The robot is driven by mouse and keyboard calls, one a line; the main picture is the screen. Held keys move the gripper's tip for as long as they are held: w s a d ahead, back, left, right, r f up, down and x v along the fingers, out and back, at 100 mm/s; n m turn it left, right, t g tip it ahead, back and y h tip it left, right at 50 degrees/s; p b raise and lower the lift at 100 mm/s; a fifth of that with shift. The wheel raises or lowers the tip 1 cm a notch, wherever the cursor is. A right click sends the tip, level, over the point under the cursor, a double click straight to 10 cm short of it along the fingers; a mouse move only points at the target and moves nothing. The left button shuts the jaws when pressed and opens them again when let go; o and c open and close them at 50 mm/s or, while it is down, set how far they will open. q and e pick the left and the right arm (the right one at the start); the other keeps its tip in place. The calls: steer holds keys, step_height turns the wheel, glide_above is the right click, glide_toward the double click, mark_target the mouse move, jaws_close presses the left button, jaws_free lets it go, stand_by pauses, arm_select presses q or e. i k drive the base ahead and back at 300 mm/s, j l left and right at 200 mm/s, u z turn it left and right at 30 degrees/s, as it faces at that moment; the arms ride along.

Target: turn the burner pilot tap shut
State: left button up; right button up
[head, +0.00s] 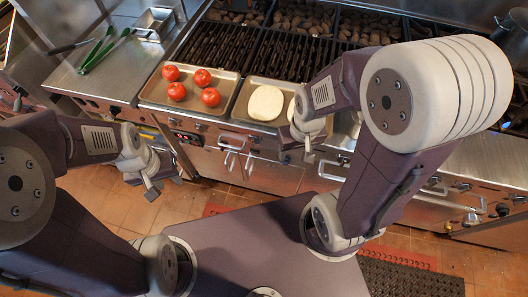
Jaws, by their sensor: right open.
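Several small knobs sit along the grill's front panel. One group (186,136) is below the tomato tray, and other knobs (471,219) are at the right; I cannot tell which is the burner pilot tap. My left gripper (160,183) is open and empty, over the floor in front of the left cabinet, apart from the panel. My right gripper (298,156) is open and empty, in front of the panel below the tray with the white round. My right arm hides part of the front panel and the grill's right side.
A tray (150,91) of several tomatoes (203,78) and a tray (238,107) with a white round (266,103) lie along the front edge. Green tongs (101,52) lie on the left counter. Door handles (232,140) stick out below. A dark mat (410,281) lies on the floor.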

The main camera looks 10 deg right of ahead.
mark_target(286, 162)
steer(key=k+j+z, duration=0.15)
steer(key=z, duration=0.35)
steer(key=k+j+z, duration=0.1)
steer(key=k+z, duration=0.15)
steer(key=z, duration=0.2)
